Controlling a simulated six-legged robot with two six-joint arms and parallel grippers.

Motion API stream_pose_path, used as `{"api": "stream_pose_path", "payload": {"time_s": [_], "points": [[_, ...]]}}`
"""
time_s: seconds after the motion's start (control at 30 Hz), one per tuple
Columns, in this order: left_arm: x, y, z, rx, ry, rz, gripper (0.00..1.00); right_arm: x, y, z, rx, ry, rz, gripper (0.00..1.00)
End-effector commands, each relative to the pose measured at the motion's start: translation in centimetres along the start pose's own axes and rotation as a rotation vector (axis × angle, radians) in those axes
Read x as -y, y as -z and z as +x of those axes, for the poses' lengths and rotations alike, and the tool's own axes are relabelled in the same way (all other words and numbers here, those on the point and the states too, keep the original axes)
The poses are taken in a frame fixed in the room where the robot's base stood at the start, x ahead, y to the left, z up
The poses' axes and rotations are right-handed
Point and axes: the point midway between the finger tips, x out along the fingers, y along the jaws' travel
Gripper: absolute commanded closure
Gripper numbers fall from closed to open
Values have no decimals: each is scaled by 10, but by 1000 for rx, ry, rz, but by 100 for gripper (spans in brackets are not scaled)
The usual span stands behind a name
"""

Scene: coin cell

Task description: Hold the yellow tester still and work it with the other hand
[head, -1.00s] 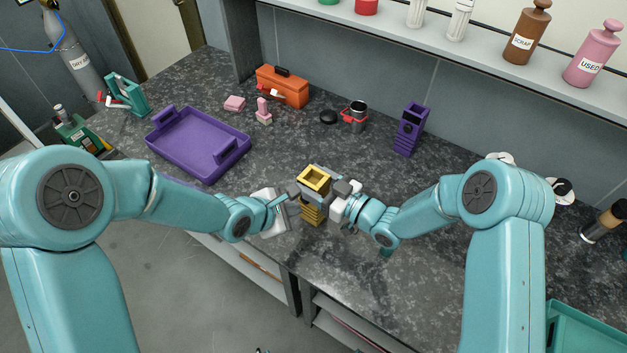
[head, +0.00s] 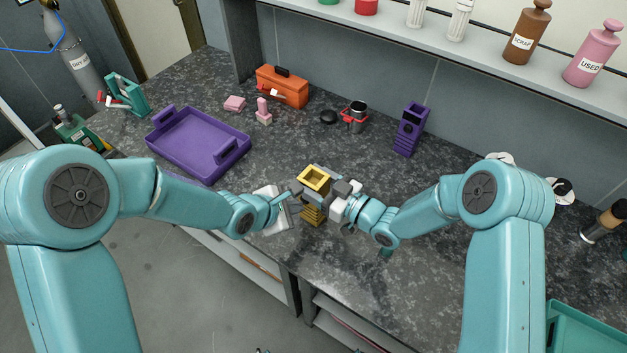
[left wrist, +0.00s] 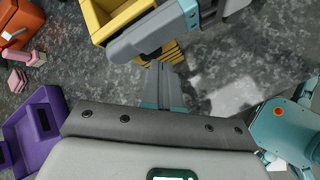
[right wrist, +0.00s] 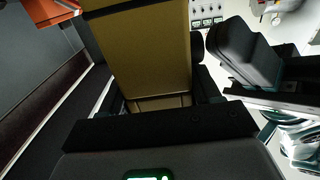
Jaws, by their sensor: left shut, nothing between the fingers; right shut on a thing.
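The yellow tester (head: 313,180) stands near the front edge of the counter, with a hollow square top and a ribbed lower body. My right gripper (head: 340,189) is shut on it from the right. The tester fills the upper middle of the right wrist view (right wrist: 140,55). My left gripper (head: 295,191) is shut and empty, close beside the tester's left side; whether it touches cannot be told. In the left wrist view, the tester (left wrist: 112,14) is at the top, partly hidden behind a grey finger, and my left fingertips (left wrist: 166,72) are together below it.
A purple tray (head: 190,150) lies at left. Behind stand an orange toolbox (head: 283,88), pink pieces (head: 263,112), a dark jar in a red holder (head: 356,115) and a purple device (head: 411,130). The counter right of the tester is mostly clear.

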Motion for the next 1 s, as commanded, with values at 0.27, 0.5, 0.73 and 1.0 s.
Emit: {"api": "stream_pose_path", "payload": {"time_s": [0.27, 0.5, 0.73, 1.0], "points": [[-1, -1, 1, 0, 0, 0, 100, 0, 0, 0, -1, 0, -1, 76], [-2, -2, 2, 0, 0, 0, 100, 0, 0, 0, -1, 0, -1, 76], [-3, -3, 4, 1, -1, 0, 100, 0, 0, 0, -1, 0, 0, 76], [-5, -5, 6, 1, -2, -1, 100, 0, 0, 0, -1, 1, 0, 76]]}}
